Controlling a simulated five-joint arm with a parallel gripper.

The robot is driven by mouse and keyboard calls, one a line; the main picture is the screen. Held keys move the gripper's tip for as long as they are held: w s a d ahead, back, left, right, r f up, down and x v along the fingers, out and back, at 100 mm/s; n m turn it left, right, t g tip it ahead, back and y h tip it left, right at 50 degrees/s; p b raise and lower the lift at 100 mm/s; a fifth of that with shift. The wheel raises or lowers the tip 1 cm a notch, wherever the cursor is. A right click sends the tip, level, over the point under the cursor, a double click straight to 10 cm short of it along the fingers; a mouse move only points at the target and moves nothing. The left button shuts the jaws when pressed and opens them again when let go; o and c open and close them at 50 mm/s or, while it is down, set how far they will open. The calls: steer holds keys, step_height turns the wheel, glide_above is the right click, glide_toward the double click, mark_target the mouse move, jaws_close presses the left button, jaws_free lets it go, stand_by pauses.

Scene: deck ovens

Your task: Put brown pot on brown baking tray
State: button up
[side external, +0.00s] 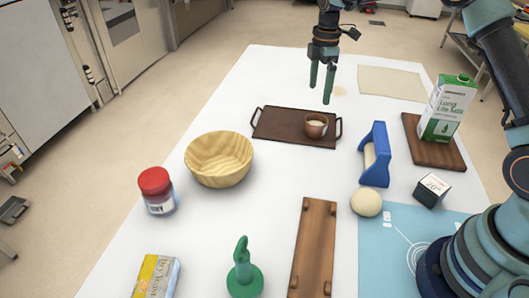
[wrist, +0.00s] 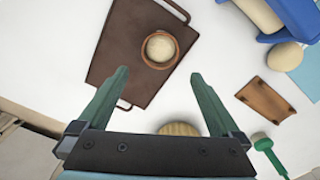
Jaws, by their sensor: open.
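The small brown pot (side external: 317,126), with pale contents, stands upright on the right part of the dark brown baking tray (side external: 275,122), near one handle. In the wrist view the pot (wrist: 161,49) sits on the tray (wrist: 128,45) ahead of the fingertips, with nothing between the fingers touching it. My gripper (side external: 321,92) points down in the air above the far side of the tray, apart from the pot. In the wrist view my gripper (wrist: 160,75) has its two green fingers spread wide and empty.
A wooden bowl (side external: 219,160) and a red-lidded jar (side external: 157,190) stand to the left. White table is clear left of the tray.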

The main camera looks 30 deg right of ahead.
steer(key=s+a+r+m+t, duration=0.3)
steer(key=s+r+m, duration=0.3)
steer(key=s+r, duration=0.5)
steer(key=s+a+m+t, duration=0.2)
steer(key=s+m, duration=0.6)
steer(key=s, duration=0.4)
steer(key=shift+s+a+r+t, duration=0.25)
steer(key=shift+s+r+t, duration=0.05)
steer(key=shift+s, duration=0.05)
